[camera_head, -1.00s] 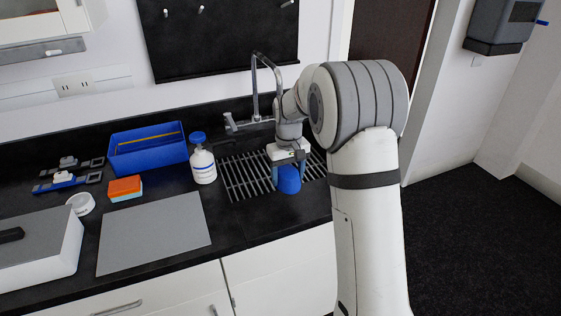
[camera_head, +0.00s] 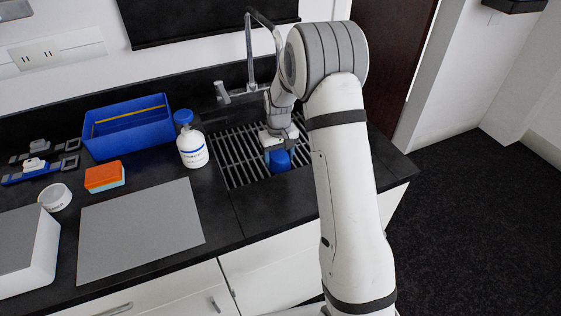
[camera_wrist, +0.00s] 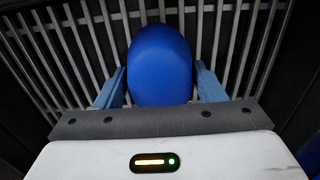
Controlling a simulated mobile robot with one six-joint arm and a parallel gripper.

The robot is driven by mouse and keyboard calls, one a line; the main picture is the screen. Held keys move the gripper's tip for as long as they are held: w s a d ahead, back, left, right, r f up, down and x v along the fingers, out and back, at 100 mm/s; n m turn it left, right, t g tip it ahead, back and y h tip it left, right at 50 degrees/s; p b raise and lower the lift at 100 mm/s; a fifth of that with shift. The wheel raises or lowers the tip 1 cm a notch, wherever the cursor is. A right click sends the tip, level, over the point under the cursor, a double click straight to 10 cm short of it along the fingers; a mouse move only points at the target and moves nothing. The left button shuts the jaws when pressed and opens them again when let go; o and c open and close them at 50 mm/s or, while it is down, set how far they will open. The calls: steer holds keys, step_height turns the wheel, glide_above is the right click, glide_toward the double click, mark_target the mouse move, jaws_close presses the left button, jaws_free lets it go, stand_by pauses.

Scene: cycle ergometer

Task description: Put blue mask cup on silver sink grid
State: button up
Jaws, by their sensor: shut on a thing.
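The blue mask cup (camera_head: 279,160) is between the fingers of my gripper (camera_head: 277,152), over the front right part of the sink grid. In the wrist view the blue cup (camera_wrist: 160,65) shows as a smooth rounded shape, with one finger of my gripper (camera_wrist: 160,85) against each side. The silver sink grid (camera_head: 236,160) is a set of parallel bars over the dark sink; its bars (camera_wrist: 95,40) lie behind the cup in the wrist view. I cannot tell whether the cup touches the bars.
The faucet (camera_head: 250,60) stands behind the grid. A white bottle with a blue cap (camera_head: 192,150) stands at the grid's left edge. A blue bin (camera_head: 128,127), an orange sponge (camera_head: 104,177) and a grey mat (camera_head: 140,230) lie farther left. Grid bars left of the cup are clear.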

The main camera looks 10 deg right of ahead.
mark_target(279, 154)
steer(key=shift+f, duration=2.1)
steer(key=shift+f, duration=0.1)
steer(key=o, duration=1)
steer(key=shift+o, duration=0.2)
step_height(279, 154, up, 12)
steer(key=shift+r+b, duration=0.1)
steer(key=shift+b, duration=0.25)
steer(key=s+r+m+t, duration=0.1)
steer(key=s+r, duration=1)
steer(key=s, duration=0.3)
steer(key=s+d+r+m+t, duration=0.1)
steer(key=s+t, duration=0.1)
steer(key=s, duration=1.5)
steer(key=shift+d, duration=0.15)
